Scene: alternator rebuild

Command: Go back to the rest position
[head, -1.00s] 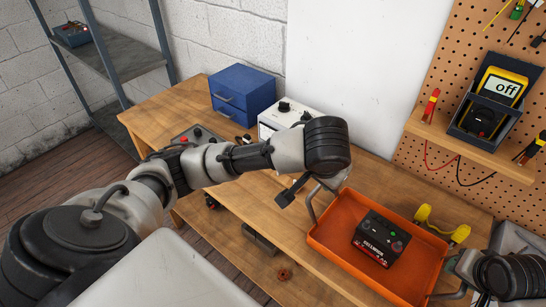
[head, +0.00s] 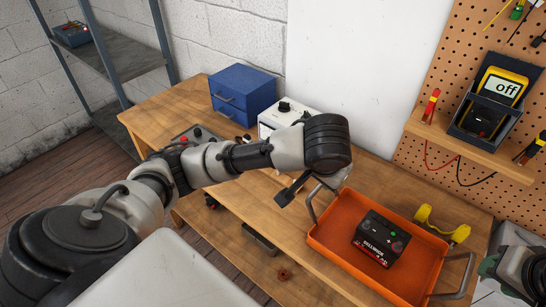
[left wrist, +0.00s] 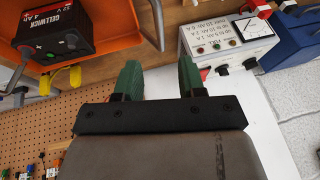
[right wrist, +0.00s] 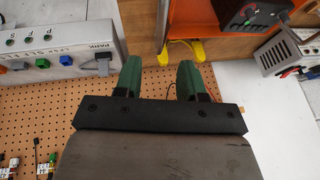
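My left arm comes in from the left in the head view and ends above the workbench, by the left handle of an orange tray. Its fingertips are hidden or hard to make out there. In the left wrist view my left gripper (left wrist: 160,80) has its two green fingers apart with nothing between them. My right gripper (head: 489,266) is at the right edge of the head view, to the right of the tray's right handle and clear of it. In the right wrist view the right gripper (right wrist: 157,80) is also open and empty.
The orange tray (head: 334,251) holds a black and red battery (head: 380,238). A yellow object (head: 440,225) lies behind it. A white power supply (head: 283,115) and blue drawers (head: 243,93) stand farther back. A pegboard (head: 425,150) with a shelf rises at right.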

